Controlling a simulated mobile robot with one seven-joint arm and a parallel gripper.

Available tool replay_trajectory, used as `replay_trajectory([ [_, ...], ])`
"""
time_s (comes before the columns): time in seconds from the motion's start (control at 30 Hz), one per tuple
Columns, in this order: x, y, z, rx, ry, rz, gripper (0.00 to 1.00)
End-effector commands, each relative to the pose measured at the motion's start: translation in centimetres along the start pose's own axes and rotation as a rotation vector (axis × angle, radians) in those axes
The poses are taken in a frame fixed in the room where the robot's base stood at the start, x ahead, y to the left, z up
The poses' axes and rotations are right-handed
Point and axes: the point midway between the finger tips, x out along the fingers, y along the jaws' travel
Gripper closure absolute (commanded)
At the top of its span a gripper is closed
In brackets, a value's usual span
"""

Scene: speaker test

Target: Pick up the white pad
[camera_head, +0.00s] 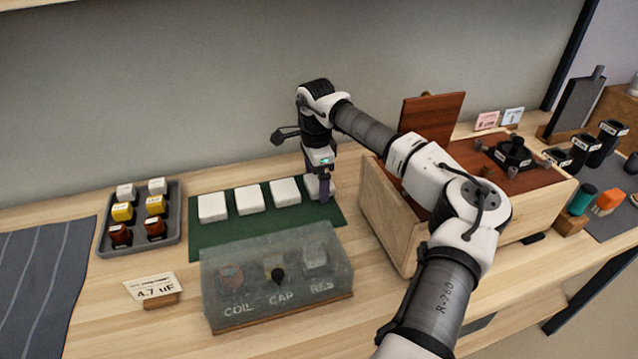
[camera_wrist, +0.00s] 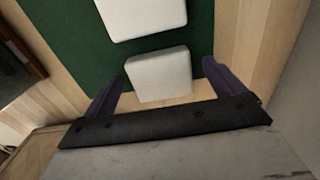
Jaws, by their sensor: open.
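Several white pads lie in a row on a green mat (camera_head: 233,234). Three show clearly: a left pad (camera_head: 212,208), a middle pad (camera_head: 249,199) and a pad to its right (camera_head: 285,191). The rightmost pad (camera_head: 311,185) is partly hidden behind my gripper (camera_head: 323,190), which points down at the mat's right end. In the wrist view, my gripper (camera_wrist: 162,70) is open, its purple fingers on either side of that white pad (camera_wrist: 160,78), with small gaps. Another pad (camera_wrist: 142,14) lies beyond it. I cannot tell how far the fingertips are above the mat.
A wooden box (camera_head: 388,217) with a raised red-brown lid stands close right of my gripper. A clear case (camera_head: 277,274) labelled COIL, CAP, RES stands in front of the mat. A grey tray (camera_head: 170,238) of small parts and a 4.7 uF card (camera_head: 152,287) are left.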

Motion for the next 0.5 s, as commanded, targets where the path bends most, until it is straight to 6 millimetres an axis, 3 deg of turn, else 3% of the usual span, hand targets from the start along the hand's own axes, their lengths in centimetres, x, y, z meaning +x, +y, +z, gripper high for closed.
replay_trajectory([
  [0.13, 0.00, 0.00, -0.01, 0.000, 0.000, 0.000, 0.08],
  [0.5, -0.03, 0.00, -0.01, 0.000, 0.000, 0.000, 0.54],
])
